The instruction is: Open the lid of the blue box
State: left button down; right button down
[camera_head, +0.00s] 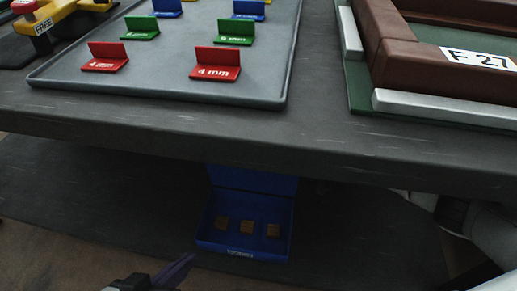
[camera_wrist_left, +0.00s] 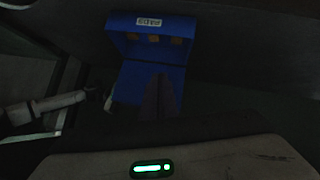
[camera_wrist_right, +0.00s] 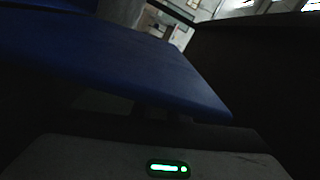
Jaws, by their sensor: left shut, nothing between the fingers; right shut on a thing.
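The blue box (camera_head: 243,247) stands on the lower shelf under the table, with several brown blocks in it. Its lid (camera_head: 253,179) is raised at the back, so the box is open. In the left wrist view the box (camera_wrist_left: 150,23) and lid (camera_wrist_left: 135,78) show label side up. My left gripper (camera_head: 185,262) is shut and empty, in front of the box to its left. My right gripper (camera_wrist_left: 108,103) is at the lid's side edge, shut on the lid, whose blue panel (camera_wrist_right: 110,60) fills much of the right wrist view. The head view hides that gripper.
The table edge (camera_head: 200,135) overhangs the box. On the table are a grey tray (camera_head: 170,88) with coloured label stands, a brown frame (camera_head: 430,62) and a yellow part (camera_head: 45,15). The dark shelf (camera_head: 100,205) is clear left of the box.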

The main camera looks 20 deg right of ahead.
jog(key=shift+f, duration=0.2)
